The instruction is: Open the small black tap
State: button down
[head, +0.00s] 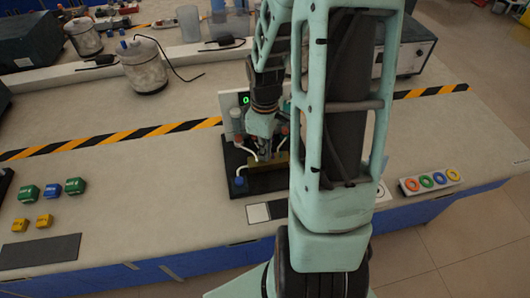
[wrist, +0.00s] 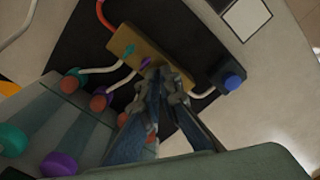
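My gripper (head: 264,156) points down at a small rig on a black base plate (head: 238,160). In the wrist view its fingertips (wrist: 165,74) are close together at the edge of a brass-coloured block (wrist: 128,50). I cannot tell whether they hold anything. The block (head: 283,162) carries a teal tap (wrist: 128,51) and a purple tap (wrist: 145,63). I cannot make out a black tap; the fingers cover part of the block. A blue knob (wrist: 232,82) sits at the end of a white tube, beside the block; it shows in the head view (head: 239,181).
A white panel (head: 228,104) with a green display stands behind the rig. A strip with coloured rings (head: 430,180) lies right. Green and blue blocks (head: 52,190) and yellow blocks (head: 34,223) lie left. A lidded jar (head: 143,68) stands behind.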

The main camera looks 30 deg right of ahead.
jog(key=shift+n+p, duration=0.4)
jog(key=shift+n, duration=1)
jog(key=n+p, duration=0.2)
jog(key=shift+s+r+n+p, duration=0.1)
jog(key=shift+r+n+p, duration=0.2)
jog(key=shift+n, duration=0.1)
jog(key=c, duration=2.6)
grip_release()
jog(key=shift+f+n, duration=0.25)
jog(key=shift+n, duration=0.25)
jog(key=shift+o, duration=0.4)
jog(key=shift+f, duration=0.1)
notch_tip(320, 180, up, 7)
jog(key=p, duration=0.6)
jog(key=shift+p, duration=0.35)
